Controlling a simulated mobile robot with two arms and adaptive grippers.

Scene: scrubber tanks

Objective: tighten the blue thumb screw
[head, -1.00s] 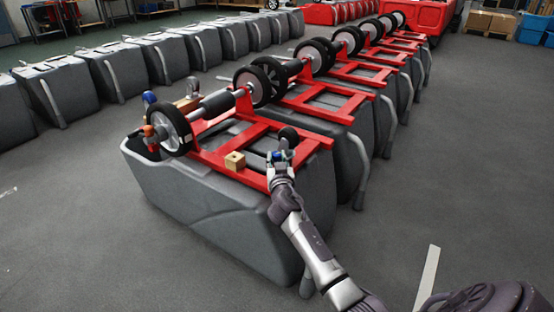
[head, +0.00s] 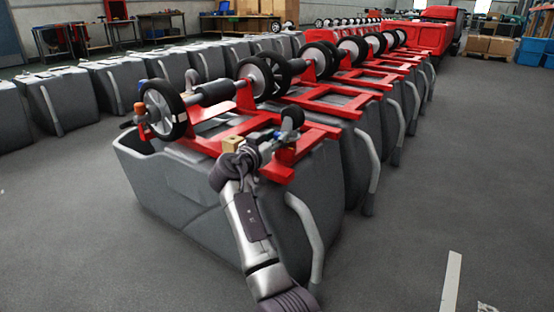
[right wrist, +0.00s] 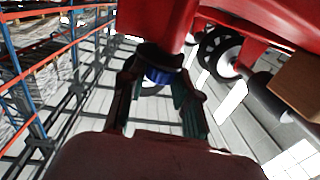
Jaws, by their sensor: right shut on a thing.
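The blue thumb screw (right wrist: 160,76) sits under a red bracket (right wrist: 155,22) in the right wrist view, with a dark collar above it. My right gripper (right wrist: 158,98) has a finger on either side of the screw and is shut on it. In the head view my right gripper (head: 262,150) is at the near end of the nearest red frame (head: 285,172), beside a small black caster wheel (head: 292,116). The screw is mostly hidden there behind the gripper. My left gripper is not in view.
The red frame lies on a grey tank (head: 180,185), first in a row going back. A small wooden block (head: 232,144) sits just left of my gripper. Large black wheels (head: 165,108) stand along the frame.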

